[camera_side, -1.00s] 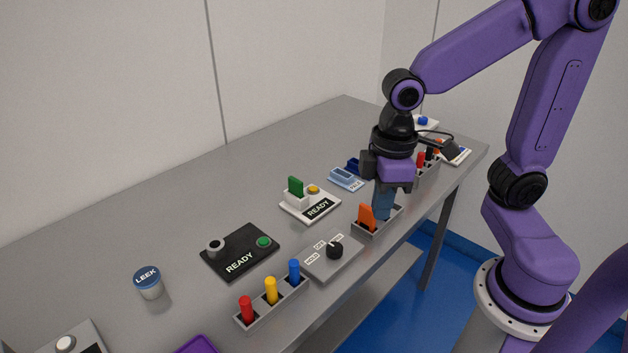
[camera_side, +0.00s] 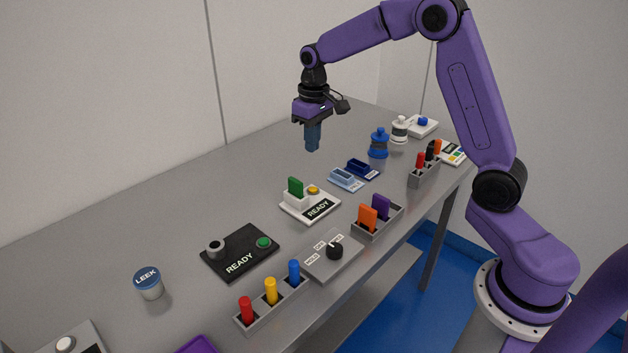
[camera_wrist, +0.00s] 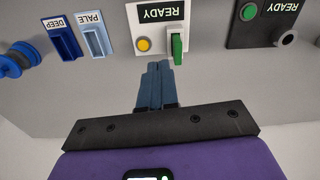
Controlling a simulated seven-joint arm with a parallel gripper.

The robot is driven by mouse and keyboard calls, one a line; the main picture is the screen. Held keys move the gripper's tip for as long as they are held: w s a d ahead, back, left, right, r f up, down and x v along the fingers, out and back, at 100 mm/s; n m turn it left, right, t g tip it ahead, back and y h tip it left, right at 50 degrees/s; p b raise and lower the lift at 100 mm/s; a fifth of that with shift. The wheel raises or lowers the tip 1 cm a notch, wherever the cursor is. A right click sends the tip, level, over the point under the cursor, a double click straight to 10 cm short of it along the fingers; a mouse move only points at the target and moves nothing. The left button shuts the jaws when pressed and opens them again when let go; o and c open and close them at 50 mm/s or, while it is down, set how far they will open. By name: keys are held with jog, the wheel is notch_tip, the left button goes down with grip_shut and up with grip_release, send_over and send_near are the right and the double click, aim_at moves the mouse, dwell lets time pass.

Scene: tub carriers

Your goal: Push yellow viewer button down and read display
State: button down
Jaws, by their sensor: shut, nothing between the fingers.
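The white viewer (camera_side: 300,213) stands mid-table in the side view, with a yellow button (camera_side: 313,190) on top and a display (camera_side: 318,207) reading READY. A green slide (camera_side: 295,187) stands upright in its holder. In the wrist view the yellow button (camera_wrist: 144,44) lies just beyond and left of the fingertips, beside the green slide (camera_wrist: 178,48), and the display (camera_wrist: 158,12) reads READY upside down. My gripper (camera_side: 312,147) is shut and empty, pointing down, in the air above and behind the viewer. Its blue fingers (camera_wrist: 160,66) show together in the wrist view.
A black READY device (camera_side: 240,252) with a green button is to the left. Pale (camera_side: 345,181) and deep blue (camera_side: 362,167) trays are to the right. In front are a rack (camera_side: 378,222) with orange and purple slides and a grey dial box (camera_side: 328,259). Bare table lies behind the viewer.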

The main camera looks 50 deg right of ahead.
jog(key=m, duration=0.1)
send_over(315, 190)
jog(key=f, duration=0.1)
jog(key=shift+d, duration=0.2)
jog(key=f, duration=1.4)
jog(key=shift+w+a, duration=0.15)
jog(key=shift+w, duration=0.05)
jog(key=shift+f, duration=0.1)
jog(key=shift+s+f, duration=0.15)
jog(key=shift+f, duration=0.8)
notch_tip(315, 190, up, 15)
